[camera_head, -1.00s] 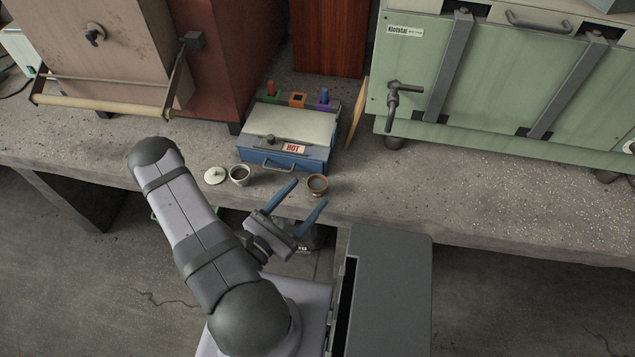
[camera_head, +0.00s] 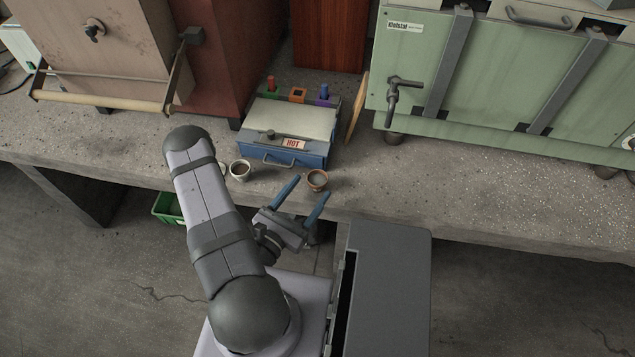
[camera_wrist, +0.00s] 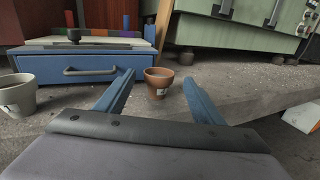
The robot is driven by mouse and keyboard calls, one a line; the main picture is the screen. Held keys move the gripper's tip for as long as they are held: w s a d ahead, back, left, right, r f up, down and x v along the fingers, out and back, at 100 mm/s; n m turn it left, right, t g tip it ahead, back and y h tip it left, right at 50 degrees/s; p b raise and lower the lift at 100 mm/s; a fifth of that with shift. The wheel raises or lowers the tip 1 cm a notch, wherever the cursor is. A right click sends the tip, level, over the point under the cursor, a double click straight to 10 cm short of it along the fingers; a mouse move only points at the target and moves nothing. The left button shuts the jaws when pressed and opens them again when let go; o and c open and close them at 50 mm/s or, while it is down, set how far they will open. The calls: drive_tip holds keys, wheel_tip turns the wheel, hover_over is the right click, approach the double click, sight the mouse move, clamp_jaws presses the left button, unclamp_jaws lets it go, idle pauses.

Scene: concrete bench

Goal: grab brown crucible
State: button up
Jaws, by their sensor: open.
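The brown crucible (camera_head: 317,180) is a small reddish-brown cup standing upright on the bench near its front edge, in front of the blue box. In the wrist view the brown crucible (camera_wrist: 159,82) shows a small pale label and sits between and beyond my fingertips. My gripper (camera_head: 308,185) is open and empty, with two blue fingers pointing toward the crucible. In the wrist view my gripper (camera_wrist: 160,84) has its fingers spread to either side of the crucible, which stands apart from them.
A white crucible (camera_head: 240,172) stands left of the brown one. Behind is a blue box (camera_head: 285,150) marked HOT. A green furnace (camera_head: 480,75) stands at back right, a brown-red furnace (camera_head: 215,75) at back left. A green bin (camera_head: 167,207) is below the bench. The bench right of the crucible is clear.

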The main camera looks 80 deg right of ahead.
sight(312, 186)
drive_tip(key=shift+d, duration=0.1)
drive_tip(key=shift+x, duration=2.55)
drive_tip(key=shift+f, duration=0.15)
drive_tip(key=shift+c, duration=0.6)
drive_tip(key=c, duration=0.9)
